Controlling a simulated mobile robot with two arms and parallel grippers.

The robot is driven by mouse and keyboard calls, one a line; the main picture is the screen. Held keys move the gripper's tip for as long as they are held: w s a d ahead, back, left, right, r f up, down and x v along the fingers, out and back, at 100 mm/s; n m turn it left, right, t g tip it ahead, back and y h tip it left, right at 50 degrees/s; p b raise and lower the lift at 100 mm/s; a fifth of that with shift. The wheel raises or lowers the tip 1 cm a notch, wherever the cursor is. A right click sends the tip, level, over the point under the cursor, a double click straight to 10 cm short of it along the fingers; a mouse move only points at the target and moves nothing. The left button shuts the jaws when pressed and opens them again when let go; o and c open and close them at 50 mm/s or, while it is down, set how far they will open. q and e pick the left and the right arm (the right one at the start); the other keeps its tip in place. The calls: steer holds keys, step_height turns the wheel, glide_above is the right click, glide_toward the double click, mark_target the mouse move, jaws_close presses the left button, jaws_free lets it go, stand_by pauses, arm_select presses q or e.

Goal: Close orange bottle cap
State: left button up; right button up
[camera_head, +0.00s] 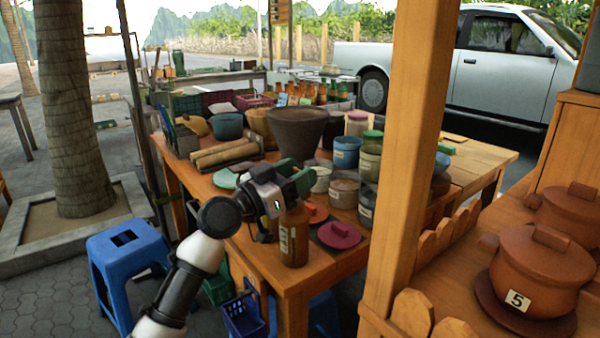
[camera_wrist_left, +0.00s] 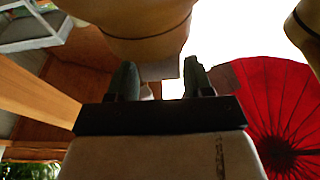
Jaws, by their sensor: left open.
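My left gripper (camera_head: 299,176) reaches over the near end of the wooden table and is open, with its green fingers apart. In the left wrist view the two fingers (camera_wrist_left: 161,82) are spread near a large tan rounded object I cannot name. An amber bottle (camera_head: 294,238) with a pale label stands at the table's near edge, just below the gripper; its top is partly hidden by the gripper. An orange cap (camera_head: 317,214) shows just right of the bottle; I cannot tell what it rests on. My right gripper is not in view.
A pink lid (camera_head: 338,235) lies right of the bottle. Several jars, including a blue one (camera_head: 346,152), and a dark mortar (camera_head: 298,128) crowd the table behind the gripper. A wooden post (camera_head: 405,150) stands close on the right. A blue stool (camera_head: 125,262) is at left.

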arm_select(q)
steer(key=v, duration=1)
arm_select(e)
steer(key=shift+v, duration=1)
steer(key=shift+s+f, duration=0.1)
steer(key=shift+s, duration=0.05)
